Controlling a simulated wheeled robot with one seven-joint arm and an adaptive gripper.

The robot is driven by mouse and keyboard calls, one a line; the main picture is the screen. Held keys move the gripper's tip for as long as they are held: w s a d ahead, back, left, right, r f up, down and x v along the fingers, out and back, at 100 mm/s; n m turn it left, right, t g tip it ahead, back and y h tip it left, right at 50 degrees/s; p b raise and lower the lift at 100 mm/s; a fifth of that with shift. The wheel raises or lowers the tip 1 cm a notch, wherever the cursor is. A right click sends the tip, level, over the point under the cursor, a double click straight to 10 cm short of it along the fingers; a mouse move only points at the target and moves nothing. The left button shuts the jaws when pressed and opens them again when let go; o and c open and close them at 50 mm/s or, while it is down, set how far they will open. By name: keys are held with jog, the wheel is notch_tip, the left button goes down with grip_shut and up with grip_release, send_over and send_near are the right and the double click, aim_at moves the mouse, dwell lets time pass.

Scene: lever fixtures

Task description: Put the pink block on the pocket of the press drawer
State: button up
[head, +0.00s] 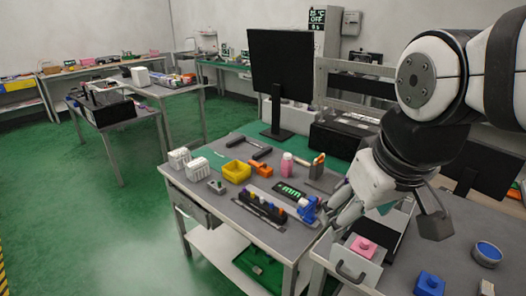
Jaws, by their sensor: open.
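The pink block (363,247) is a small square piece with a raised knob. It appears to rest on the light grey press drawer (368,272), which is pulled out and has a dark curved handle at its front. I cannot tell how it sits relative to the pocket, which is not clearly visible. My gripper (338,212) is open, above and a little left of the pink block, apart from it. My arm and gripper hide part of the press behind the drawer.
A blue block (430,284) and a round blue-topped piece (488,253) stand on the right table. The left table holds a yellow bin (236,172), a pink bottle (286,165), a dark rack (262,206) and a blue fixture (307,209) near my gripper. A monitor (281,68) stands behind.

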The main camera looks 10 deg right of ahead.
jog(key=shift+m+t+y, duration=0.4)
jog(key=shift+m, duration=0.2)
jog(key=s, duration=0.1)
jog(key=s+a, duration=0.2)
jog(key=shift+s+r, duration=0.25)
jog(key=shift+s, duration=0.05)
dwell(0.5)
